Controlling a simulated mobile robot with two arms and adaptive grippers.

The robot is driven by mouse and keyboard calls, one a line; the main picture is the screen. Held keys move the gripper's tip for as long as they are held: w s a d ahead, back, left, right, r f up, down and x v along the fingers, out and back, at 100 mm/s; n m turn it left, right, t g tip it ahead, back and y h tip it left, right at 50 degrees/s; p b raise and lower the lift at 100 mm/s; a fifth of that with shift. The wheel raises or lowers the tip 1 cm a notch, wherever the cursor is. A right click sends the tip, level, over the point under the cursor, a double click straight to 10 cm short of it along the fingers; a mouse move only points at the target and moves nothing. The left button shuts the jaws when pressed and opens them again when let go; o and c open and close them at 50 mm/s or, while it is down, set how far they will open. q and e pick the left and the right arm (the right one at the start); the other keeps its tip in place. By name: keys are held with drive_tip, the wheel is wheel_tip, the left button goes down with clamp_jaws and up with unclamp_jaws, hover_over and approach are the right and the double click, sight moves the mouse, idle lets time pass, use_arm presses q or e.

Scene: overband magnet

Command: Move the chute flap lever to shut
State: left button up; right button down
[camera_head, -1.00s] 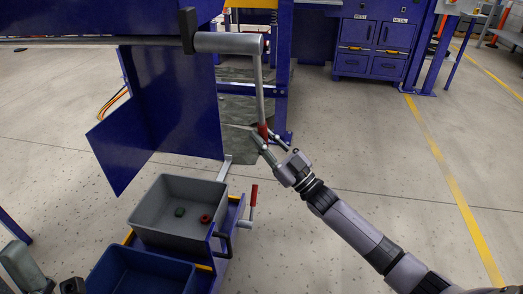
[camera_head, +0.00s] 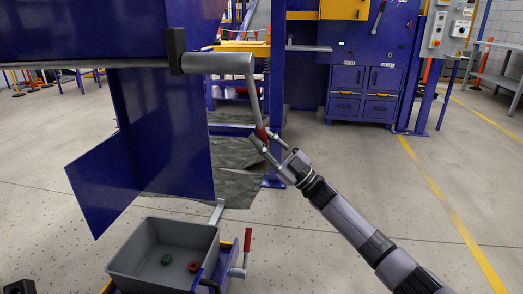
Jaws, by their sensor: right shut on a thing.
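The chute flap lever (camera_head: 254,100) is a grey rod that hangs from a thick horizontal grey shaft (camera_head: 218,64). Its lower end has a red grip (camera_head: 261,134). My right gripper (camera_head: 267,144) is shut on the red grip, its fingers at the lower end, partly covering it. A slanted blue plate (camera_head: 103,182), probably the chute flap, is at the left below the blue housing. A small dark piece at the bottom left edge may be part of my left gripper (camera_head: 18,287); its fingers cannot be made out.
A grey bin (camera_head: 128,262) with a green and a red piece stands below the plate. A red-handled crank (camera_head: 247,240) is beside it. Blue cabinets (camera_head: 362,92) and a control panel (camera_head: 449,28) stand behind.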

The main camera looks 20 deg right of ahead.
idle(0.4)
drive_tip(key=c, duration=1.4)
unclamp_jaws()
drive_tip(key=shift+c, duration=0.2)
drive_tip(key=v, duration=1.2)
